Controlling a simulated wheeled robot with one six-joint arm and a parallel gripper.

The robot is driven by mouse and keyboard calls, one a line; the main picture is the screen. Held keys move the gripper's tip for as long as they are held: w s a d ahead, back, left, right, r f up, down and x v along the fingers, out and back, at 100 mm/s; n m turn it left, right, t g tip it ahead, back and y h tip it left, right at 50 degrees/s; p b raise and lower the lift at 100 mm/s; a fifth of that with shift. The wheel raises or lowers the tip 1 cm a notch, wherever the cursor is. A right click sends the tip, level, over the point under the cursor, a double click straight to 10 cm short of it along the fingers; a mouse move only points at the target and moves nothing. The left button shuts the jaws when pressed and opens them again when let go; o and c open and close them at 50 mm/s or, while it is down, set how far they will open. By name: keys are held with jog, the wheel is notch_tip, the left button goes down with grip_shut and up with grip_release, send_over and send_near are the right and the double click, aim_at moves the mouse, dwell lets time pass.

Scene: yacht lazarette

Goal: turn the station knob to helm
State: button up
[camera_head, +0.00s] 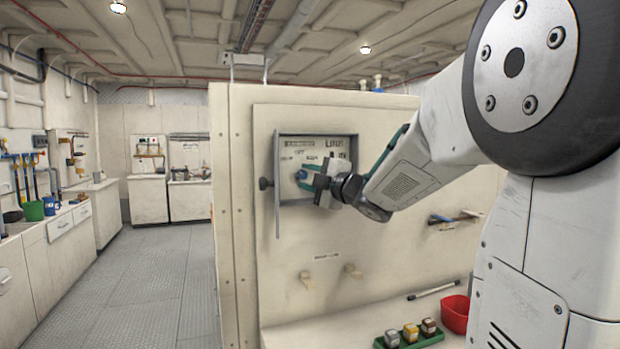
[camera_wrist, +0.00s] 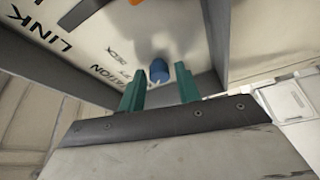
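The station knob (camera_wrist: 159,70) is a small blue knob on the cream panel face (camera_wrist: 112,42) inside a recessed box. A pale pointer mark seems to show at its lower edge, but the setting is too small to tell. My gripper (camera_wrist: 160,84) is open, its two green fingers apart. The knob appears between and just beyond the fingertips, with gaps on both sides; contact cannot be told. Lettering reading LINK, STATION and DECK shows on the panel. In the head view my gripper (camera_head: 304,175) reaches into the box and hides the knob.
The box's door (camera_head: 277,200) stands open at left, with a black knob on it. An orange part (camera_wrist: 92,4) shows at the wrist view's top edge. Below are pegs (camera_head: 352,271), a green tray (camera_head: 424,341) of small jars and a red bowl (camera_head: 455,313). Floor (camera_head: 150,275) at left is clear.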

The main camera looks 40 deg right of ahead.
jog(key=shift+o, duration=0.7)
jog(key=shift+s, duration=0.1)
jog(key=shift+s+d, duration=0.1)
jog(key=shift+s, duration=0.25)
jog(key=s, duration=0.7)
jog(key=shift+d+f, duration=0.3)
jog(key=shift+f, duration=0.05)
